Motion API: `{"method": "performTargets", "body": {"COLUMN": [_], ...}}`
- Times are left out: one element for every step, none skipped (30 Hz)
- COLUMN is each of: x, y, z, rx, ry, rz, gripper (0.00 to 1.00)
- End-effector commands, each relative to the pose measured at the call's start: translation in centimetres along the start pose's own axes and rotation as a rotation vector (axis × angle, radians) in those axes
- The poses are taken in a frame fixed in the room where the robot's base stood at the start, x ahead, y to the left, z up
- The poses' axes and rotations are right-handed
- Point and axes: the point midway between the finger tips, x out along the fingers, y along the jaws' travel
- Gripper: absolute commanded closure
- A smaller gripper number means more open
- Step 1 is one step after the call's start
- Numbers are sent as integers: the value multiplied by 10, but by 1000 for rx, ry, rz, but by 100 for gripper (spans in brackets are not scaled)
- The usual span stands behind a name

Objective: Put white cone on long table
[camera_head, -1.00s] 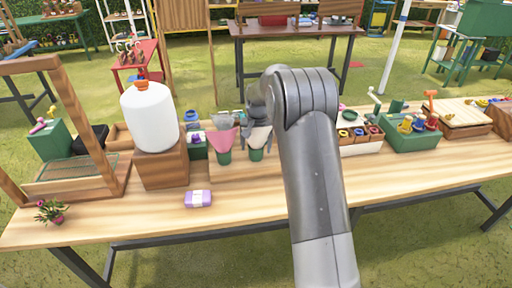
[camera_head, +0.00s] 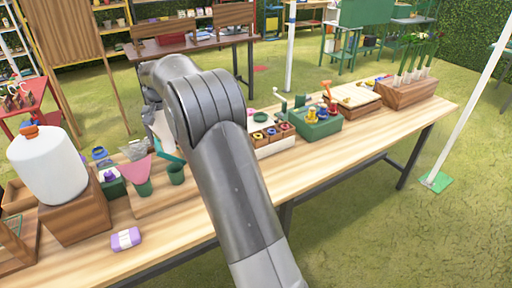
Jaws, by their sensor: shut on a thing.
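My gripper (camera_head: 153,118) is mostly hidden behind my own arm. It is shut on the white cone (camera_head: 163,130), which shows only in part to the left of the arm, above a green cup (camera_head: 176,172). A pink cone (camera_head: 137,171) stands in another green cup (camera_head: 144,187) just to the left. The long wooden table (camera_head: 340,150) runs from the lower left to the upper right beneath them.
A large white bottle (camera_head: 48,165) stands on a wooden block at the left. A purple-and-white packet (camera_head: 125,238) lies near the front edge. A green box (camera_head: 314,126) and a wooden planter (camera_head: 408,92) stand farther right. The table's front right strip is clear.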

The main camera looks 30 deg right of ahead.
Motion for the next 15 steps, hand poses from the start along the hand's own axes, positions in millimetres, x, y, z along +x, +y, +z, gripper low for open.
{"method": "performTargets", "body": {"x": [-11, -17, -13, -13, -13, -14, -14, -14, -15, -15, -16, -16, -17, -17, -18], "y": [-1, 0, 12, 18, 24, 32, 38, 46, 55, 65, 73, 88, 99, 111, 128], "z": [0, 0, -2, -3, -4, -5, -6, -7, -8, -9, -10, -11, -11, -12, -12], "rx": [0, 0, 4, 5, 6, 5, 5, 6, 5, 7, 6, 9, 8, 10, 11], "ry": [4, 3, -1, -1, -1, -1, -1, 0, 0, 1, 1, 1, 1, 1, 1], "rz": [-1, -1, 1, 1, 1, 2, 2, 2, 2, 2, 2, 3, 3, 4, 4], "gripper": [46, 46, 46, 46, 46, 46, 46, 46, 45, 45, 45, 46, 45, 45, 45]}}
